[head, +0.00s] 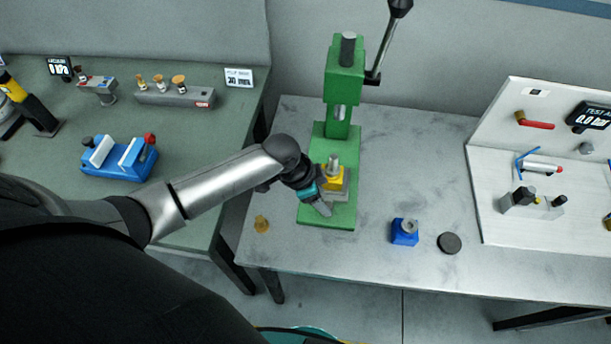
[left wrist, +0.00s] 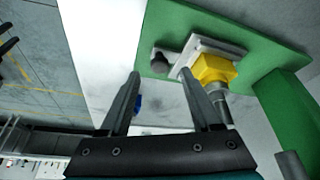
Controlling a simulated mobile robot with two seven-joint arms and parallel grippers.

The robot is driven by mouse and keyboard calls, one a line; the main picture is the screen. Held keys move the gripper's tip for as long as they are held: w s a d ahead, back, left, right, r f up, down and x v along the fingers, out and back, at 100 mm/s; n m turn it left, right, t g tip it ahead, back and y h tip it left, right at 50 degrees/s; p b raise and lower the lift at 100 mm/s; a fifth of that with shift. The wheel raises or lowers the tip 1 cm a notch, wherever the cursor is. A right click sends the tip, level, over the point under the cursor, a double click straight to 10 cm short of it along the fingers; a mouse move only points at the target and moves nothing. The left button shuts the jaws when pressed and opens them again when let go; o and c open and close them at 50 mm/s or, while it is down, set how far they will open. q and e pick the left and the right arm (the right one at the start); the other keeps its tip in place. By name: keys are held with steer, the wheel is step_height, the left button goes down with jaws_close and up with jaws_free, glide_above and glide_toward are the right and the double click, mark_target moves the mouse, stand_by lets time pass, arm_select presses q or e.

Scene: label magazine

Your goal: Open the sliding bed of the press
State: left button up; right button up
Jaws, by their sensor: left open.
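The green press (head: 339,112) stands on the metal table, with its lever raised at the upper right. Its sliding bed, a grey plate (left wrist: 206,47), carries a yellow block (head: 333,183) with a metal cylinder on top. In the left wrist view, a dark round knob (left wrist: 160,59) is at the bed's end, over the green base (left wrist: 262,45). My left gripper (head: 322,206) is at the front left of the bed. Its fingers (left wrist: 161,76) are apart and empty, with the knob seen between and beyond their tips. I cannot tell the remaining gap. My right gripper is not in view.
A small brass part (head: 261,224) lies at the table's left edge. A blue block (head: 404,232) and a dark disc (head: 449,243) lie right of the press. A white test panel (head: 480,190) stands farther right. A blue vise (head: 118,158) is on the left bench.

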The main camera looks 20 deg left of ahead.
arm_select(q)
steer(key=p+v, duration=0.1)
steer(key=v, duration=1.1)
steer(key=shift+a+r, duration=0.1)
